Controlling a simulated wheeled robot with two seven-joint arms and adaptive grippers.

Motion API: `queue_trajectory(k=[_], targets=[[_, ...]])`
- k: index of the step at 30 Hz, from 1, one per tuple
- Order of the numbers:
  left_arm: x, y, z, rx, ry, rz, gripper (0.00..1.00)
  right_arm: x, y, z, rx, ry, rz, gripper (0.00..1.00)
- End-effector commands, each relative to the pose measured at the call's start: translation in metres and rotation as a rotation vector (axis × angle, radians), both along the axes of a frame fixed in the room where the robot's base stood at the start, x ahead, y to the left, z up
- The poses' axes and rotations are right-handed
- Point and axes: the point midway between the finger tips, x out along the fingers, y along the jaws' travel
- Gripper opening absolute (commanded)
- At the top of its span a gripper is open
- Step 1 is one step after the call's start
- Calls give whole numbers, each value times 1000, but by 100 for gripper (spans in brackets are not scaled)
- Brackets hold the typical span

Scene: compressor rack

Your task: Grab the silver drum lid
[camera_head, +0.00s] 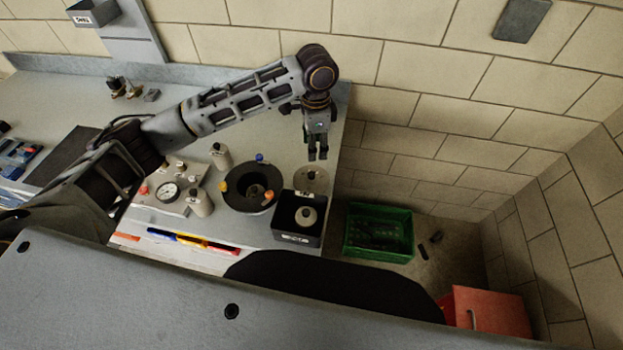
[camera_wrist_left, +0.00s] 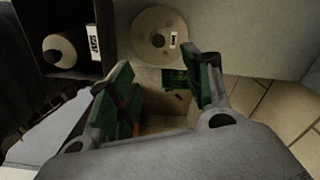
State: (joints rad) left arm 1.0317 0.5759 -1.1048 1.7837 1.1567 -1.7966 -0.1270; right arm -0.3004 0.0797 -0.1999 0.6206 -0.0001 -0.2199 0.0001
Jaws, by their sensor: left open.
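The silver drum lid (camera_head: 311,178) is a flat pale round disc lying on the bench near its right end, just behind a black box. In the left wrist view the lid (camera_wrist_left: 150,46) shows a small centre hole and a white label, beyond the fingertips. My left gripper (camera_head: 317,156) points down above and slightly behind the lid, apart from it. In the left wrist view my left gripper (camera_wrist_left: 160,70) has its green-padded fingers spread with nothing between them. My right gripper is in neither view.
A black box (camera_head: 287,228) holding a grey canister (camera_head: 306,216) stands in front of the lid. A black round bowl-like holder (camera_head: 240,196) is to its left. A green crate (camera_head: 378,252) sits lower, right of the bench edge. The wall is behind.

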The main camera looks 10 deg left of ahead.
Motion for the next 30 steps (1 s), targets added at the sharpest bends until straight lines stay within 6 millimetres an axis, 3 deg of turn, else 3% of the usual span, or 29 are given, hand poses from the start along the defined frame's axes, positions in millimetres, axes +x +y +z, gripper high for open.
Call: queue_trajectory(k=[8,24,30], targets=[[0,0,-11,0,2,1,50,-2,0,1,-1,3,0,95],[-1,1,-76,-1,2,1,50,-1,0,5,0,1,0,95],[0,1,-86,0,0,0,50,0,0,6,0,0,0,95]])
